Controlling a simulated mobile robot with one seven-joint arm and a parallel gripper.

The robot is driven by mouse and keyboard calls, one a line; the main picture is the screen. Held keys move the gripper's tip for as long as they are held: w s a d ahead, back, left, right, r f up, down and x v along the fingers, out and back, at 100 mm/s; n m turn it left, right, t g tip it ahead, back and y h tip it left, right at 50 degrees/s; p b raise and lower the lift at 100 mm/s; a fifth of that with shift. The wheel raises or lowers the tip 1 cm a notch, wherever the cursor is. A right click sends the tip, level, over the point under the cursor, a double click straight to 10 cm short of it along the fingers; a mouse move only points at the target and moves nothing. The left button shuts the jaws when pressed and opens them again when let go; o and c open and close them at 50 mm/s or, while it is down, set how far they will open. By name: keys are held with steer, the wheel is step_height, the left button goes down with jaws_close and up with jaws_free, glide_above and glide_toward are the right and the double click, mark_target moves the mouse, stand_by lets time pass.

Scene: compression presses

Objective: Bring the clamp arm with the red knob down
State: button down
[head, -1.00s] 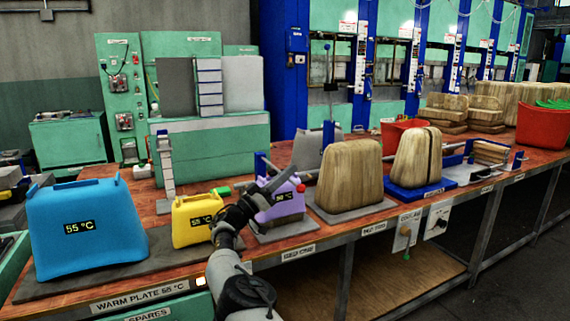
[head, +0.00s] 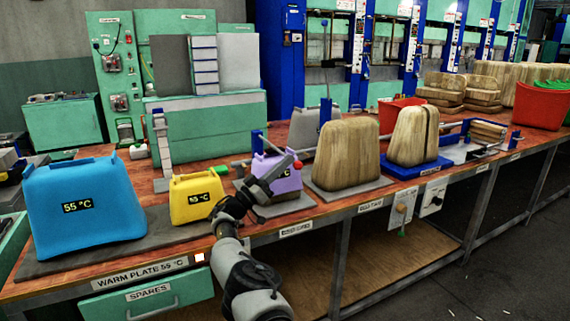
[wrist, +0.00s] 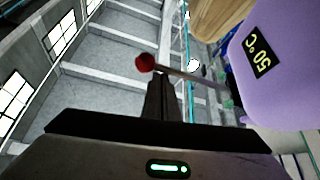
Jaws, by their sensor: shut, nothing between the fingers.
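The red knob (head: 298,164) shows at the right side of the purple canister (head: 283,181), close to my fingertips. In the wrist view the red knob (wrist: 145,62) is on the end of a thin clamp arm (wrist: 190,76), which runs right towards the purple canister (wrist: 290,60). In the wrist view my fingers (wrist: 162,98) point at the arm just right of the knob. I cannot tell whether they touch it. My gripper partly hides the clamp in the head view.
A yellow canister (head: 190,199) and a large blue container (head: 84,212) stand on the warm plate to the left. A wooden-looking block (head: 346,153) stands close on the right. A blue post (head: 257,142) and a green knob (head: 221,164) are behind.

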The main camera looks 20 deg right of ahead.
steer(key=s+a+f+b, duration=0.1)
steer(key=s+a+b, duration=0.1)
steer(key=a+b, duration=0.5)
steer(key=s+d+r+m+g+y+p, duration=0.15)
steer(key=s+d+r+g, duration=0.25)
steer(key=d, duration=0.5)
steer(key=s+d+r+m+g+y, duration=0.1)
steer(key=s+d+r+g+y, duration=0.25)
steer(key=d, duration=0.55)
steer(key=s+d+f+n+g+y, duration=0.1)
steer(key=s+d+y, duration=0.3)
steer(key=s, duration=0.2)
steer(key=s+d+f+n+y, duration=0.1)
steer(key=s+d+f+y, duration=0.2)
steer(key=s, duration=0.4)
steer(key=s+a+f+n+t+y, duration=0.3)
steer(key=s+a+n+y, duration=0.25)
steer(key=s+a, duration=0.85)
steer(key=s+a+f+n+t+y, duration=0.3)
steer(key=s+a+n+y, duration=0.25)
steer(key=s+a, duration=0.85)
step_height(320, 180, up, 27)
steer(key=s+d+p, duration=0.1)
steer(key=p, duration=2.7)
steer(key=shift+s+r, duration=0.2)
steer(key=shift+s, duration=0.1)
